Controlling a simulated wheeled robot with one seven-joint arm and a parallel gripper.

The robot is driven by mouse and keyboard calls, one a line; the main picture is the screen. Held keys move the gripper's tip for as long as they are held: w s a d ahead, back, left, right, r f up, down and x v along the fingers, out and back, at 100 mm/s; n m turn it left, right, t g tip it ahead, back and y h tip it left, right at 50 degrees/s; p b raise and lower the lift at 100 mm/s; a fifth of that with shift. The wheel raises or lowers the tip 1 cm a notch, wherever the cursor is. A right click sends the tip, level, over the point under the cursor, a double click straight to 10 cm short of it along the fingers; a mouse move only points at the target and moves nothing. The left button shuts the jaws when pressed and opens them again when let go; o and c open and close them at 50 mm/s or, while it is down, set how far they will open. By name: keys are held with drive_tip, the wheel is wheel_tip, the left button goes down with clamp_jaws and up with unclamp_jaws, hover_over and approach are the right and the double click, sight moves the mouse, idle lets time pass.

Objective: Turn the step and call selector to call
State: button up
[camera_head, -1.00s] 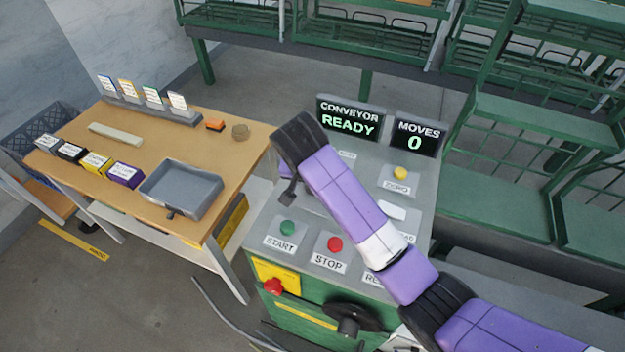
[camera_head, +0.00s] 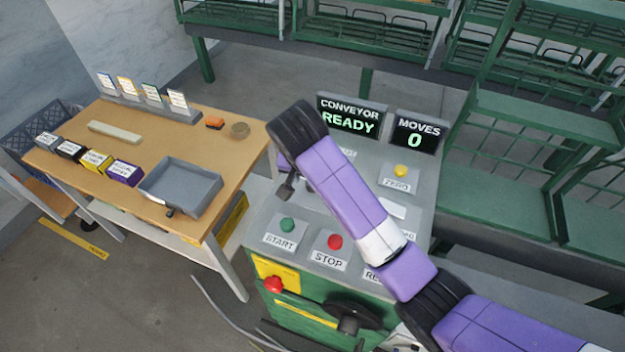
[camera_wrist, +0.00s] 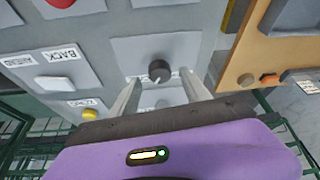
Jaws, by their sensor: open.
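In the wrist view a dark round selector knob (camera_wrist: 159,70) sits on a light grey plate (camera_wrist: 190,46) of the panel. A pale label beside it is mostly hidden, so I cannot read it or tell the knob's setting. My gripper (camera_wrist: 160,78) is open, with one finger on each side of the knob in the picture. I cannot tell whether the fingers touch it.
The console carries a green START button (camera_head: 288,223), a red STOP button (camera_head: 335,242) and a yellow ZERO button (camera_head: 400,171). Its conveyor screen (camera_head: 350,118) reads READY and its moves screen (camera_head: 416,132) reads 0. A wooden table (camera_head: 235,165) with a grey tray (camera_head: 150,190) stands at left.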

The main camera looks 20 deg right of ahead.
drive_tip(key=shift+p+v, duration=0.8)
drive_tip(key=shift+v, duration=1.9)
